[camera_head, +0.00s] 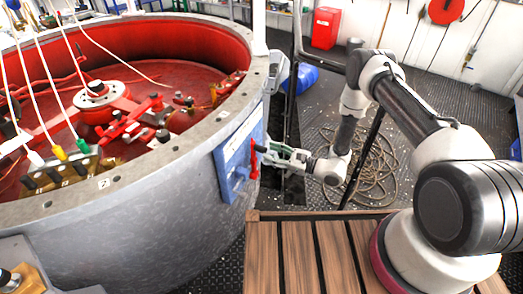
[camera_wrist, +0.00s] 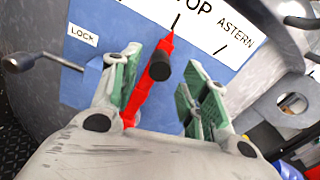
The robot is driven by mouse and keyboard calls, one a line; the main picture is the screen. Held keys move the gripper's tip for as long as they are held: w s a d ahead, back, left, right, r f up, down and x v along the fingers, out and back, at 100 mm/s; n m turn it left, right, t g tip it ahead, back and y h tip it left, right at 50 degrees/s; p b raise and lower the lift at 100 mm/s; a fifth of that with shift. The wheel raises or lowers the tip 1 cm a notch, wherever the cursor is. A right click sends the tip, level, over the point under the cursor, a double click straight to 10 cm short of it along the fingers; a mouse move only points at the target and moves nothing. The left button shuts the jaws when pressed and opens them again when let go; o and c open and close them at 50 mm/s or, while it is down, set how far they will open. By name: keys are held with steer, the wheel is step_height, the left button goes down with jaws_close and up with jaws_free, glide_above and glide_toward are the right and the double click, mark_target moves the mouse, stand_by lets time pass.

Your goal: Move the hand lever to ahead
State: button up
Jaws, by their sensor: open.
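The red hand lever (camera_wrist: 146,88) with a black knob (camera_wrist: 160,67) stands on a blue panel (camera_wrist: 232,72) in the wrist view. Its tip points near the tick under the lettering ending in "OP", left of "ASTERN". My gripper (camera_wrist: 166,98) is open, with green-padded fingers on either side of the lever; the lever is nearer the left finger. Whether a pad touches it, I cannot tell. In the head view, the red lever (camera_head: 254,165) shows on the panel (camera_head: 229,164), with my gripper (camera_head: 268,153) at it. The ahead marking is not readable.
A small metal lever (camera_wrist: 48,63) with a dark knob sits by a "LOCK" label (camera_wrist: 83,34) left of my gripper. The panel is fixed to a large grey round tub (camera_head: 150,222) with a red interior. Coiled rope (camera_head: 365,175) lies on the deck behind my arm.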

mark_target(255, 147)
steer(key=shift+x, duration=2.4)
jaws_close()
